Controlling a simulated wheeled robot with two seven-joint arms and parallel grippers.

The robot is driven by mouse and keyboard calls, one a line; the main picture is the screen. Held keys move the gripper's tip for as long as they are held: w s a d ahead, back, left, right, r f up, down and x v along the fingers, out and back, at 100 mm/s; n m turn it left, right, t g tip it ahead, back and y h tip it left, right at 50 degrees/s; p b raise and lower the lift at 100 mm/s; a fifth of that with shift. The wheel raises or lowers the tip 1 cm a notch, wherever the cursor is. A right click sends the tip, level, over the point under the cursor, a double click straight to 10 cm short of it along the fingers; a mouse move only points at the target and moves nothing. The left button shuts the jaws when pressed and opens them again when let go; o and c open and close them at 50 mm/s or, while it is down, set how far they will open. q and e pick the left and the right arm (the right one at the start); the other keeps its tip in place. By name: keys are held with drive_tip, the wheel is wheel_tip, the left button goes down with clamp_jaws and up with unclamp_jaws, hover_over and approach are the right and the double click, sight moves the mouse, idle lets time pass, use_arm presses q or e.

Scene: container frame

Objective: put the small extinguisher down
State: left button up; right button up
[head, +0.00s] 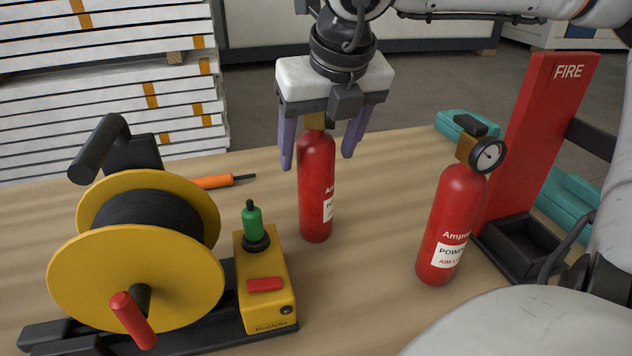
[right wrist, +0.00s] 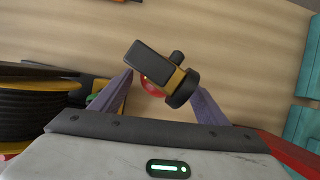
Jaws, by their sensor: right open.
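The small extinguisher (head: 316,190) is a red cylinder with a white label. It stands upright on the wooden table, in the middle of the head view. My right gripper (head: 319,152) is above it, pointing down, with its purple fingers open on either side of its top and apart from it. In the right wrist view the extinguisher's dark valve head (right wrist: 160,72) shows between the open fingers (right wrist: 163,85). The gripper hides part of the extinguisher's top in the head view. My left gripper is not in view.
A second red extinguisher with a gauge (head: 452,225) stands to the right, near a red FIRE stand (head: 535,140). A yellow cable reel (head: 130,250) and a yellow box with a green knob (head: 262,280) are at the left. An orange-handled tool (head: 212,182) lies behind. Table between the extinguishers is clear.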

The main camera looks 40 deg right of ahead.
drive_tip(key=shift+x, duration=0.9)
drive_tip(key=shift+r, duration=0.1)
clamp_jaws()
drive_tip(key=shift+w+r, duration=0.1)
drive_tip(key=shift+w, duration=0.05)
